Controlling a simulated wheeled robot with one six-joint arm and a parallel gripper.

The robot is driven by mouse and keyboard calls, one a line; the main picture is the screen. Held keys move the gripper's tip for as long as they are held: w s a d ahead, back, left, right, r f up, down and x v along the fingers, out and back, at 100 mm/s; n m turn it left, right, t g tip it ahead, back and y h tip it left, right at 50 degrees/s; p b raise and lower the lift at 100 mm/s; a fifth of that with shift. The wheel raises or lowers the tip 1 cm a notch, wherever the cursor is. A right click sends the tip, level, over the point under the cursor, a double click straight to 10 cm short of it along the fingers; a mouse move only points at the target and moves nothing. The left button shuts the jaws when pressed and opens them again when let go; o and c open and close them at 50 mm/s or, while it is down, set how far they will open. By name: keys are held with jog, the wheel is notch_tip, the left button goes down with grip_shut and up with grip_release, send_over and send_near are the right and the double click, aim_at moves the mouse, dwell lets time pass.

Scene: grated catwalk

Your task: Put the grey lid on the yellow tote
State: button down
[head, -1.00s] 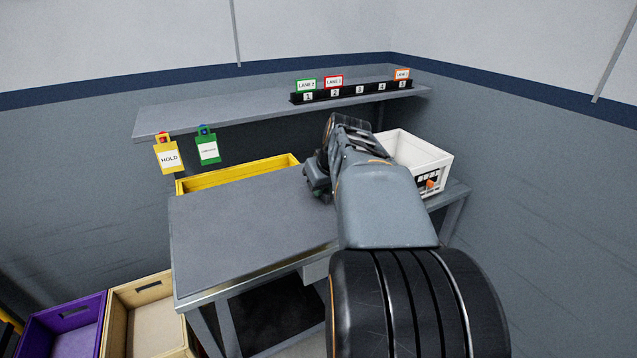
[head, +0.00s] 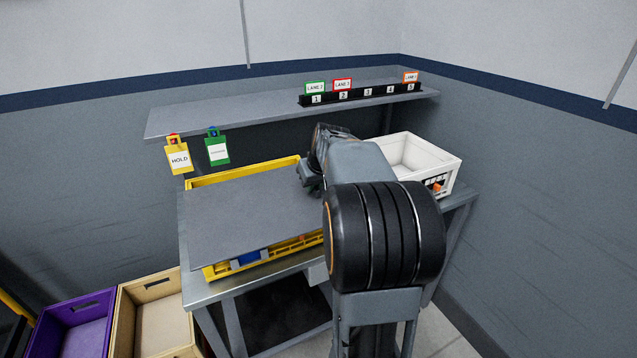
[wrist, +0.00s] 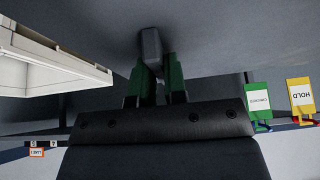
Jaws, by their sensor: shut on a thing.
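The grey lid (head: 250,205) is a flat, roughly level panel. The yellow tote (head: 243,172) stands on the bench under it, with its back rim and part of its front wall showing. The lid covers most of the tote's opening; I cannot tell whether it touches the rim. My gripper (head: 308,180) is at the lid's right side in the head view. In the wrist view, the green fingers of my gripper (wrist: 153,75) are shut on the lid's grey handle (wrist: 151,45), and the lid's grey face (wrist: 230,35) spans the top. The tote's inside is mostly hidden.
A white crate (head: 435,165) stands on the bench to the right of my arm. A shelf (head: 230,115) runs behind, with numbered lane signs and hanging yellow and green tags. Purple (head: 75,310) and tan (head: 150,290) bins sit at lower left.

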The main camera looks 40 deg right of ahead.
jog(key=w+p, duration=0.1)
jog(key=w, duration=0.1)
jog(key=w+d+p, duration=0.1)
jog(key=w+p, duration=0.1)
jog(key=w, duration=0.1)
jog(key=w+p, duration=0.1)
jog(key=w, duration=0.1)
jog(key=shift+w+d+r, duration=0.2)
jog(key=shift+w+d, duration=0.1)
jog(key=shift+w, duration=0.1)
jog(key=shift+w+d+p, duration=0.2)
jog(key=shift+w+p, duration=0.5)
jog(key=shift+w, duration=0.2)
jog(key=shift+w+d+p, duration=0.15)
jog(key=shift+w+p, duration=0.5)
jog(key=shift+w, duration=0.2)
jog(key=shift+w+f, duration=0.1)
jog(key=shift+w, duration=0.15)
jog(key=shift+s+b, duration=0.1)
jog(key=shift+b, duration=0.25)
dwell(1.5)
jog(key=shift+f+b, duration=0.8)
dwell(2.2)
